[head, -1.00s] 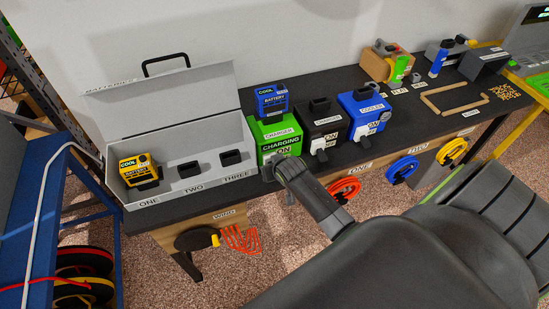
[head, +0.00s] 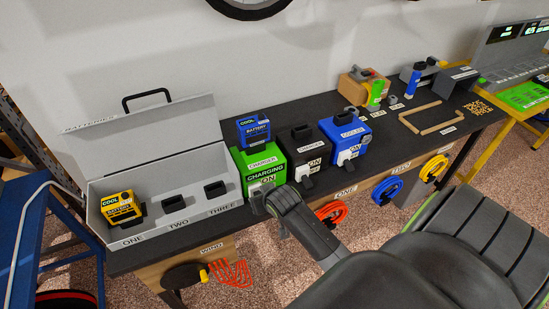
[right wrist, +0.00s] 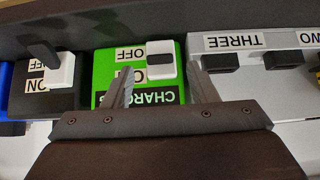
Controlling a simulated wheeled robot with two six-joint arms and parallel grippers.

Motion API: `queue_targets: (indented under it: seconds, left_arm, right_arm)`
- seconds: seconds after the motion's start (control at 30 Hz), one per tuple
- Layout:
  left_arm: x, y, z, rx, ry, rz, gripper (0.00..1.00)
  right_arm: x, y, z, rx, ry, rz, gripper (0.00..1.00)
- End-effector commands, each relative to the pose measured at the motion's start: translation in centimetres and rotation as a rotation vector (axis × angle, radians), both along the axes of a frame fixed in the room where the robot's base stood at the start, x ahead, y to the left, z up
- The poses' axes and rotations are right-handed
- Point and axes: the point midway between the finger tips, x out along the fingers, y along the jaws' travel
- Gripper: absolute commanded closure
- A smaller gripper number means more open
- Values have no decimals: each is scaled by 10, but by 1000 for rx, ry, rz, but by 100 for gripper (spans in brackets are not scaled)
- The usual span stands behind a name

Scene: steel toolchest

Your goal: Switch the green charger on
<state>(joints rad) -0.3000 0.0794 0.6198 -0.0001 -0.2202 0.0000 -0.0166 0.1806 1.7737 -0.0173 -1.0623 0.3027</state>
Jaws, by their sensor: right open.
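The green charger (head: 250,172) stands on the dark bench, with a blue battery (head: 253,130) on top. Its front bears ON and OFF labels. In the right wrist view the green charger (right wrist: 105,72) appears upside down, with its white switch (right wrist: 160,66) beside those labels. I cannot tell the switch's position for certain. My right gripper (head: 262,205) is in front of the charger's lower front. In the right wrist view its fingers (right wrist: 165,88) are open and empty, spread to either side of the switch, apparently not touching it. My left gripper is out of view.
A black charger (head: 306,150) and a blue charger (head: 345,138) stand close on the right. A grey battery case (head: 215,208) with its lid up, holding a yellow battery (head: 121,208), is close on the left. Coiled cables hang below the bench front.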

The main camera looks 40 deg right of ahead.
Motion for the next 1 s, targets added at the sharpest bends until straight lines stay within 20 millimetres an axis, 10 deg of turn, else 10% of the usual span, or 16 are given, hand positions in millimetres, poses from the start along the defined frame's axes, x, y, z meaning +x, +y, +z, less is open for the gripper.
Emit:
queue_targets:
  seconds: [0.6, 1.0]
  left_arm:
    - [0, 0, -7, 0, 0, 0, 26]
    - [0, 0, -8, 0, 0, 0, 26]
  right_arm:
    - [-62, 15, 74, 1, -3, 0, 47]
    - [-75, 18, 88, 0, 0, 0, 47]
